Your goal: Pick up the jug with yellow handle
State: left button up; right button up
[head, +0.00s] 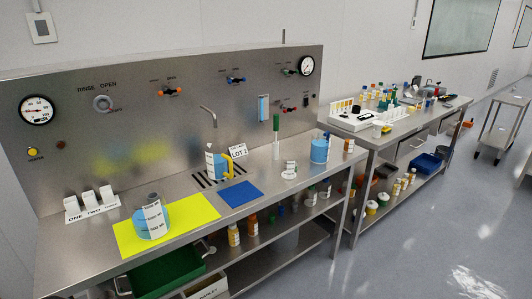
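The jug with the yellow handle (215,167) stands upright on the steel bench, by the dark slotted drain below the bent spout. It looks blue and white with a printed label. Its yellow handle (229,166) is on the right side. A "LOT 2" sign (238,152) stands just behind it to the right. Neither of my grippers can be made out in the head view.
A blue mat (240,194) lies in front of the jug. A blue labelled vessel (152,220) stands on a yellow mat (197,212) at left. Another blue vessel (319,150) and a green-topped brush-like item (276,136) stand at right. The panel (140,120) backs the bench.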

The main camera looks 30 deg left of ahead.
aim_at(217, 158)
jog(key=u, duration=1.85)
